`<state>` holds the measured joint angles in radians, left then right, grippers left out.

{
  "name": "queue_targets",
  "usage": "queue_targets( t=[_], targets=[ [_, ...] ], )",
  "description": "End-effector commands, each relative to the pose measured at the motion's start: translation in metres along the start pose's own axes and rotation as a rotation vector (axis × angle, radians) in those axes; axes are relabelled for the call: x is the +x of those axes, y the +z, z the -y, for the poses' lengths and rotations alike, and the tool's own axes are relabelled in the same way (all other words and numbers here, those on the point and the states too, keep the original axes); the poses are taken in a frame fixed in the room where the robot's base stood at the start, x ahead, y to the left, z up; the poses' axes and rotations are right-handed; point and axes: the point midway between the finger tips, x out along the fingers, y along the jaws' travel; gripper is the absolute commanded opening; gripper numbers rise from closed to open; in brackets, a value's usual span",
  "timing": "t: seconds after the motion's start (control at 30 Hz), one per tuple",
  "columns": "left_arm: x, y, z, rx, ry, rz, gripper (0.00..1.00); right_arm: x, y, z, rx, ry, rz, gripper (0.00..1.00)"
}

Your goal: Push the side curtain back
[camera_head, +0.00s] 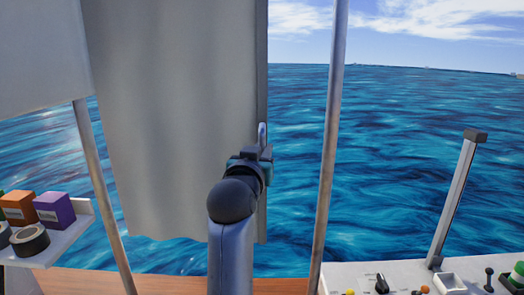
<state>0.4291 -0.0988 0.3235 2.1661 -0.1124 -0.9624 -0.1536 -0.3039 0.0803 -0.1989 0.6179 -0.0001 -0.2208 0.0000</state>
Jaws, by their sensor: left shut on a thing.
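The grey side curtain (170,110) hangs down over the left-middle of the view, in soft vertical folds. A narrow darker strip (261,60) runs down its right edge. My left gripper (262,138) is at this right edge, about halfway down, and is shut on the curtain there. My own wrist and forearm hide part of the curtain's lower right, and the exact grip between the fingers is too small to see. My right gripper is not in view.
A metal post (329,140) stands right of the curtain and another post (103,190) stands left. A shelf (62,236) with coloured boxes and dark rolls is at the lower left. A white console (340,280) with controls is at the lower right. Open water lies beyond.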

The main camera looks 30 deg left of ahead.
Motion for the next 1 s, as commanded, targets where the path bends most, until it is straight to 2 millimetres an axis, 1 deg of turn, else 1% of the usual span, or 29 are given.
queue_targets(
  t=[0.03,0.1,1.0],
  targets=[
    [0.0,-0.0002,0.0,0.0,0.0,0.0,0.06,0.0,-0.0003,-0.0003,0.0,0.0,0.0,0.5],
    [0.0,-0.0002,0.0,0.0,0.0,0.0,0.0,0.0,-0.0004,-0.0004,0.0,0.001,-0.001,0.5],
    [0.0,-0.0009,0.0001,0.0,0.0,-0.002,0.0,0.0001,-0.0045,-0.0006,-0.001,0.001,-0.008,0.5]
  ],
)
